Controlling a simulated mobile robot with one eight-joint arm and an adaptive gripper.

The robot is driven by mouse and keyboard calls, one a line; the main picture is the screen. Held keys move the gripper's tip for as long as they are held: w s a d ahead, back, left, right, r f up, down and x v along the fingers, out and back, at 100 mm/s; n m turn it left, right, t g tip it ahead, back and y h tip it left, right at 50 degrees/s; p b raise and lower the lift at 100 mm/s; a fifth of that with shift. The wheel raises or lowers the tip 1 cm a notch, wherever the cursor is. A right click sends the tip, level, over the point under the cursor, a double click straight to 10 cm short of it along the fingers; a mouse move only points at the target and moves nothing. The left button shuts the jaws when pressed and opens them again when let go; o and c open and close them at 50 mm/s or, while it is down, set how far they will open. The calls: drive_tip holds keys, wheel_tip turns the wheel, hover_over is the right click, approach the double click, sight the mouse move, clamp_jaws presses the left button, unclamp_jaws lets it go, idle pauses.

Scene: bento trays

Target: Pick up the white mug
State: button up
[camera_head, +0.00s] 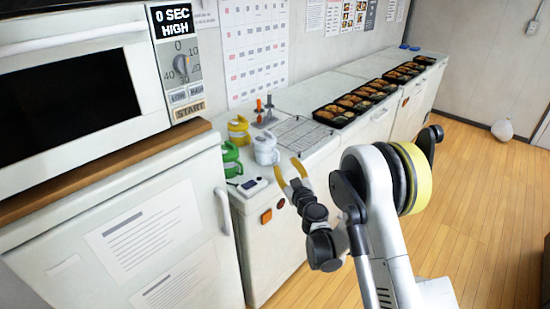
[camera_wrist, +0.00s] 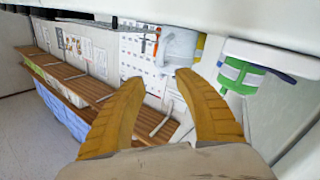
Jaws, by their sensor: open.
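The white mug (camera_head: 266,150) stands upright on the counter in the head view, between a yellow mug (camera_head: 238,131) and my gripper (camera_head: 288,167). In the wrist view the white mug (camera_wrist: 179,46) lies beyond the fingertips, near the right finger. My gripper, with its yellow fingers (camera_wrist: 159,82), is open and empty, and the mug is not between the fingers. In the head view the fingers are at the counter's front edge, just in front and to the right of the mug.
A green mug (camera_head: 231,158) stands left of the white mug; it also shows at right in the wrist view (camera_wrist: 243,76). A small white device (camera_head: 248,184) lies at the counter's front. A wire rack (camera_head: 303,131) and several food trays (camera_head: 334,116) are to the right.

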sight(278, 154)
drive_tip(key=b+x, duration=0.1)
drive_tip(key=x, duration=0.3)
drive_tip(key=shift+w+a+f, duration=0.15)
drive_tip(key=shift+w+a, duration=0.1)
drive_tip(key=shift+w, duration=0.05)
drive_tip(key=x, duration=0.1)
drive_tip(key=b+x, duration=0.1)
drive_tip(key=x, duration=0.1)
drive_tip(key=shift+w+a+f+b, duration=0.25)
drive_tip(key=shift+w+f+b, duration=0.05)
drive_tip(key=shift+f+b, duration=0.05)
drive_tip(key=shift+w+a+r, duration=0.15)
drive_tip(key=shift+w, duration=0.3)
clamp_jaws()
drive_tip(key=shift+r, duration=0.1)
